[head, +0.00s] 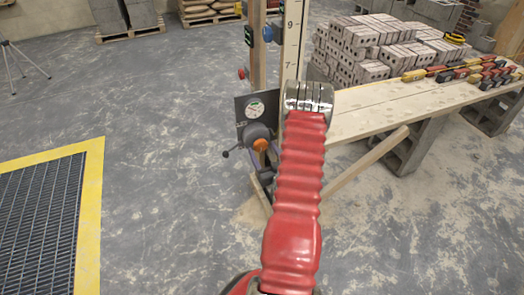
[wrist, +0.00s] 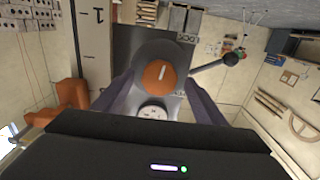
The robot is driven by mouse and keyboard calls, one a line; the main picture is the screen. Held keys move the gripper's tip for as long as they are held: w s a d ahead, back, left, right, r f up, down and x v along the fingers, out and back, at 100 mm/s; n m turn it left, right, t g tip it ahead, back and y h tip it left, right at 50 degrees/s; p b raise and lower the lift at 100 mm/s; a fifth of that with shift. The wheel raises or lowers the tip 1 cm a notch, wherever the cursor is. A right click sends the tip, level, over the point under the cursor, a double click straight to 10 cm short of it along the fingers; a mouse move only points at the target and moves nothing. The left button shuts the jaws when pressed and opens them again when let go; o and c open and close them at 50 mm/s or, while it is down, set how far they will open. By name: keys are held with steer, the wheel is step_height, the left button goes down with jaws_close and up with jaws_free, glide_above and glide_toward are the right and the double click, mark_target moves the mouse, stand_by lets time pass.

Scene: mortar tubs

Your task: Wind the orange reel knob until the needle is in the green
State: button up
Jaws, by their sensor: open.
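The orange reel knob (head: 260,145) sits on a grey hub on a dark plate fixed to the post. In the wrist view the orange knob (wrist: 160,74) is in the middle, with a pale line on its face. A lever with a dark ball end (wrist: 231,59) sticks out from the hub. The round white gauge (head: 255,107) is above the knob in the head view; its needle is too small to read. In the wrist view my gripper (wrist: 160,80) is open, one finger on each side of the knob. I cannot tell whether they touch it.
A numbered board (head: 291,45) stands beside the plate. A plank bench (head: 360,110) on blocks extends right, with a brick stack (head: 355,50) behind. A yellow-edged grate (head: 92,190) lies left. The floor between grate and post is clear.

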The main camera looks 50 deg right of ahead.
steer(key=shift+w+d, duration=0.3)
steer(key=shift+w, duration=0.25)
steer(key=shift+c, duration=0.5)
steer(key=shift+a, duration=0.1)
steer(key=c, duration=0.9)
steer(key=shift+c, duration=0.2)
steer(key=shift+m, duration=0.4)
steer(key=m, duration=1.1)
